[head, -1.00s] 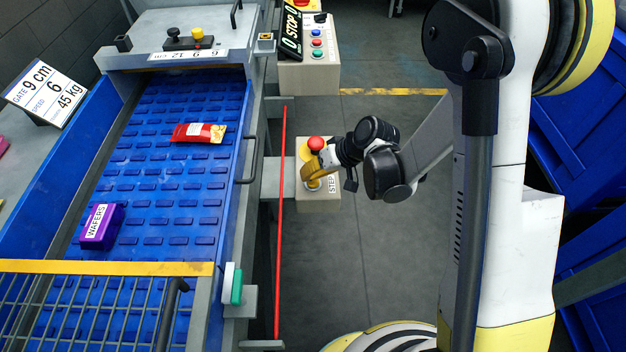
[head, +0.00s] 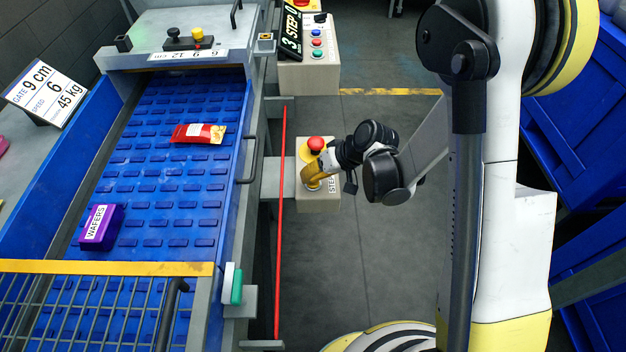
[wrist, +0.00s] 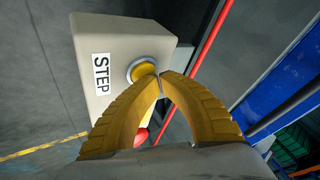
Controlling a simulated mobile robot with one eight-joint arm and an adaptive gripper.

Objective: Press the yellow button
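The yellow button (wrist: 145,68) sits in a metal ring on a grey box (head: 317,203) labelled STEP. The box also shows in the wrist view (wrist: 112,38). My gripper (wrist: 160,75) is shut and empty, its two yellow fingers meeting at the tips. The tips overlap the lower right part of the button in the wrist view; I cannot tell exactly how firmly they touch it. In the head view my gripper (head: 311,184) points down at the box top and hides most of the button.
A red mushroom button (head: 316,144) on a yellow base stands beside it on the box. A red bar (head: 282,220) runs left of the box. The blue conveyor (head: 150,190) carries a purple wafers box (head: 101,229) and a red packet (head: 199,133). A display (head: 291,35) stands behind.

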